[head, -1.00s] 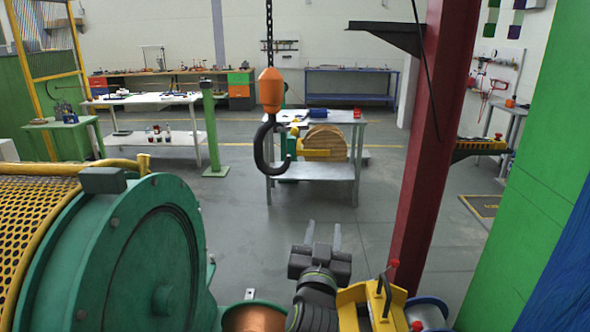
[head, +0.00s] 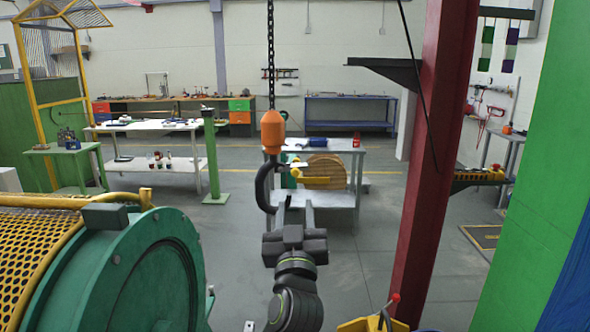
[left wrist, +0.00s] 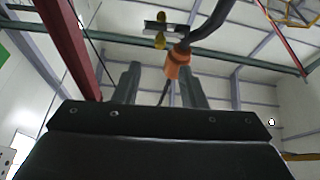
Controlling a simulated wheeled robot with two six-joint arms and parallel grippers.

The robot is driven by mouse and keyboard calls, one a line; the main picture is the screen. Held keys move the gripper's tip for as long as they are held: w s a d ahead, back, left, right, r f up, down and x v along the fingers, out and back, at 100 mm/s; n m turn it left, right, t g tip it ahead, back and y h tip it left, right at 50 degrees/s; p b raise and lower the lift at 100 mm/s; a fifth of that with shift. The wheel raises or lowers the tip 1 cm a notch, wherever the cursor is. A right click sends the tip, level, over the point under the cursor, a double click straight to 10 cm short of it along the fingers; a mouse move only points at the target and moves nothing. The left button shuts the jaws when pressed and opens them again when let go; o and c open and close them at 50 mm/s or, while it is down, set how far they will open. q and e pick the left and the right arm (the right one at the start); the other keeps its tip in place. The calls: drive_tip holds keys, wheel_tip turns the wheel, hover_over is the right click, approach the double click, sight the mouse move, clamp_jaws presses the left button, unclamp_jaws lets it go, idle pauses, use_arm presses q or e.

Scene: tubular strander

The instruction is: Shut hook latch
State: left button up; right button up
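The dark hook (head: 262,190) hangs below an orange block (head: 272,131) on a chain. A small grey and yellow piece, seemingly the latch (head: 298,166), sticks out to the right of the hook below the block. In the left wrist view the hook (left wrist: 212,22), the orange block (left wrist: 178,65) and the grey latch bar with yellow knobs (left wrist: 165,27) show beyond the fingers. My left gripper (head: 295,210) is open and empty, its fingers pointing up just below and right of the hook's bowl; contact cannot be told. My right gripper is out of view.
A green drum machine (head: 165,275) with a yellow mesh guard stands at the left. A dark red column (head: 432,170) rises at the right. A grey table (head: 345,152) with a wooden spool stands behind the hook. Open floor lies between.

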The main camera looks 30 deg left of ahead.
sight(295, 175)
use_arm(q)
drive_tip(key=p+x, duration=0.3)
drive_tip(key=x, duration=0.6)
drive_tip(key=shift+r, duration=0.2)
drive_tip(key=shift+w+a+r+p, duration=0.1)
drive_tip(key=shift+w+a+p, duration=0.3)
drive_tip(key=shift+w, duration=0.15)
drive_tip(key=shift+c, duration=0.2)
clamp_jaws()
